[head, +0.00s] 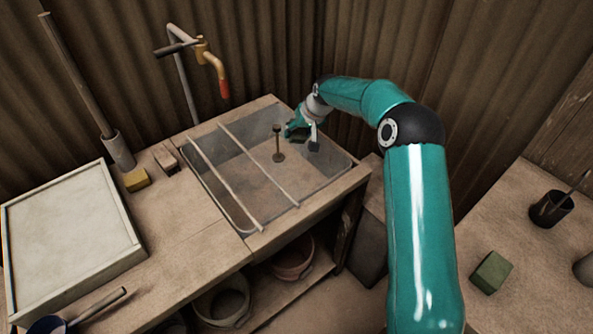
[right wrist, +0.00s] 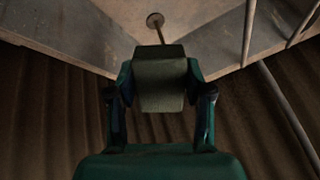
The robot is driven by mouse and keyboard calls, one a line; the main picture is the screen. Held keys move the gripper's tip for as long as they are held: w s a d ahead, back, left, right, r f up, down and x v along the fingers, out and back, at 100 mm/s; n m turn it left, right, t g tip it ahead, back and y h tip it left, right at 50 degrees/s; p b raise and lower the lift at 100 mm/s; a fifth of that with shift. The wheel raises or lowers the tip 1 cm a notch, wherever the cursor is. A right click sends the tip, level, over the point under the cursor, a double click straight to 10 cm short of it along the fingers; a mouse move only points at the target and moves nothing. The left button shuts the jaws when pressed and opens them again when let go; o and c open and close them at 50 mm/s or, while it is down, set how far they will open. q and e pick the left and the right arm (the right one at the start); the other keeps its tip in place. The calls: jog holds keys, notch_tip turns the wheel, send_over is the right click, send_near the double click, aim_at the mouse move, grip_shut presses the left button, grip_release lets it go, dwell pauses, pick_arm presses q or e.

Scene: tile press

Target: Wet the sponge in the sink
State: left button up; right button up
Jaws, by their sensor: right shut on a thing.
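The sink (head: 222,185) is a sunken basin in the wooden bench, with pale see-through walls. My right gripper (head: 303,138) is over its back right part, pointing down. In the right wrist view the gripper (right wrist: 160,95) is shut on a dull grey-green block, which I take to be the sponge (right wrist: 161,82); its sides are between the two fingers. In the head view the block is mostly hidden by the gripper, and I cannot tell whether it touches water. My left gripper is not in view.
Two thin rods (head: 226,187) cross the sink. An upright plug (head: 277,145) stands in it. A tap (head: 214,68) with a red tip is behind. A yellow block (head: 135,179) and a framed tray (head: 125,250) are left; a green block (head: 491,271) lies on the right table.

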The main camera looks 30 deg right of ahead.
aim_at(299, 130)
jog(key=shift+r, duration=0.1)
jog(key=shift+r+p, duration=1.35)
jog(key=shift+r, duration=0.6)
